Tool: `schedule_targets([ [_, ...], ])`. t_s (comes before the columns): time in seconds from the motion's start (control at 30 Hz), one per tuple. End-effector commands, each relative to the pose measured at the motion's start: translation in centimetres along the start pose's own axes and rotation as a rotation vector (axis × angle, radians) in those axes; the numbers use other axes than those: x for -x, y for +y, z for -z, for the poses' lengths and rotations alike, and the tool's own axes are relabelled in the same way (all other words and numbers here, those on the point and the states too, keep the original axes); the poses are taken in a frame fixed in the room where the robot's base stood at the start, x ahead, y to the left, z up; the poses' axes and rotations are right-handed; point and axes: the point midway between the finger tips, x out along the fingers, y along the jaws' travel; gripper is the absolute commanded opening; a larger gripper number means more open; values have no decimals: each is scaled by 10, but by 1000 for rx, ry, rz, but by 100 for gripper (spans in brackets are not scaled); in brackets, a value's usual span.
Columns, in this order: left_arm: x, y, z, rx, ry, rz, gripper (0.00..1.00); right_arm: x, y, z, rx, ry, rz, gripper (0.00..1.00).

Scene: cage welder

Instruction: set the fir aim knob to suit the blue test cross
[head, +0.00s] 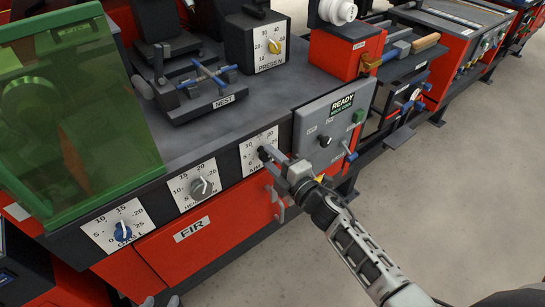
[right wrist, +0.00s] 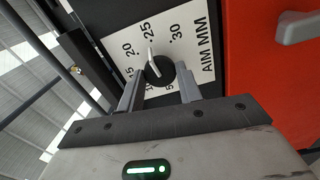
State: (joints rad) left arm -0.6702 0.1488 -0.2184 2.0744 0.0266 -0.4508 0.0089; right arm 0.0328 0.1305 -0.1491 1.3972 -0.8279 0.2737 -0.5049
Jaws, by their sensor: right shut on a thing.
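The fir aim knob (right wrist: 160,72) is black with a white pointer, on a white dial plate marked AIM MM (right wrist: 205,58). In the right wrist view its pointer points close to the 25 mark. My right gripper (right wrist: 160,88) is shut on the knob, one finger on each side; in the head view the right gripper (head: 270,157) reaches the dial and hides much of it. The blue test cross (head: 208,76), crossed rods with blue ends, lies on the black nest (head: 222,101) on top of the fir machine.
A grey box with a READY display (head: 343,103) stands right of the aim dial. A green guard (head: 75,110) is at left. Floor at right is clear.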

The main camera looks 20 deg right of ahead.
Motion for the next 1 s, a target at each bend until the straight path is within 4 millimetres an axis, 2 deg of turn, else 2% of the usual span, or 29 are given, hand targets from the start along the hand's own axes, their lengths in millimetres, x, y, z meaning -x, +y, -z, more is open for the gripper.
schedule_targets([
  [0.3, 2, -1, 4, -10, 1, 2, 36, 0, -1, -1, -119, -2, 2, 12],
  [0.83, 2, -1, 4, -12, 0, 3, 36, 0, -1, -1, -142, -2, 2, 12],
  [0.87, 2, -1, 4, -12, 0, 3, 36, 0, -1, -1, -142, -2, 2, 38],
  [0.9, 2, -1, 4, -12, 0, 3, 36, 0, -1, -1, -142, -2, 2, 49],
  [0.93, 2, -1, 4, -12, 0, 3, 36, 0, -1, -1, -142, -1, 2, 57],
  [1.0, 2, -1, 4, -12, 0, 3, 36, 0, -1, -1, -142, -1, 1, 57],
])
